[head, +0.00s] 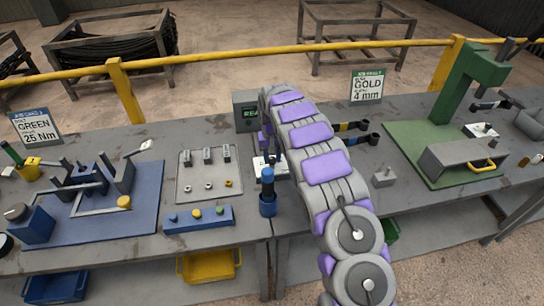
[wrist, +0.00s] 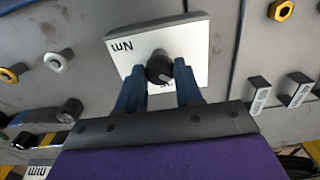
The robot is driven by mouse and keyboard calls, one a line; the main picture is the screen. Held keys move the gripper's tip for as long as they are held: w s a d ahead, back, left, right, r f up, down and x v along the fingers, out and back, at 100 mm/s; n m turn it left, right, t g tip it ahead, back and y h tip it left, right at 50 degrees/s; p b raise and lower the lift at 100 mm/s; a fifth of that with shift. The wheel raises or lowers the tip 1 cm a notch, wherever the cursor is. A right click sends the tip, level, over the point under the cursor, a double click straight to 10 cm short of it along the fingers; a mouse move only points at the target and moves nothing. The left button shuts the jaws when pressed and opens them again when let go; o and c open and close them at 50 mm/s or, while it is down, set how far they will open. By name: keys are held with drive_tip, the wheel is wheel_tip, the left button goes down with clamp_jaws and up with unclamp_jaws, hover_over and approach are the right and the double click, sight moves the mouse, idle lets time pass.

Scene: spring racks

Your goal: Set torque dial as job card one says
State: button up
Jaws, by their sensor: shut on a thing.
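In the wrist view, the torque dial is a dark round knob (wrist: 159,66) on a white plate (wrist: 190,45) marked "Nm". My gripper (wrist: 160,76) has its two blue fingers on either side of the knob and is shut on it. Other markings on the plate are partly hidden by the knob and fingers. In the head view, my arm covers much of the white plate (head: 262,163) and hides the knob. The job card at the left (head: 36,127) reads "GREEN" and "25 Nm"; its top line is blurred.
A second card (head: 367,87) reads "GOLD 4 mm".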

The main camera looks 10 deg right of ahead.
drive_tip(key=shift+r, duration=0.1)
drive_tip(key=m+p, duration=0.3)
drive_tip(key=shift+a+r+m, duration=0.1)
drive_tip(key=shift+m, duration=0.2)
drive_tip(key=m+p, duration=0.3)
drive_tip(key=m, duration=0.2)
drive_tip(key=shift+m, duration=0.4)
drive_tip(key=o, duration=1)
drive_tip(key=shift+f, duration=0.2)
drive_tip(key=shift+o, duration=0.2)
drive_tip(key=shift+r, duration=0.15)
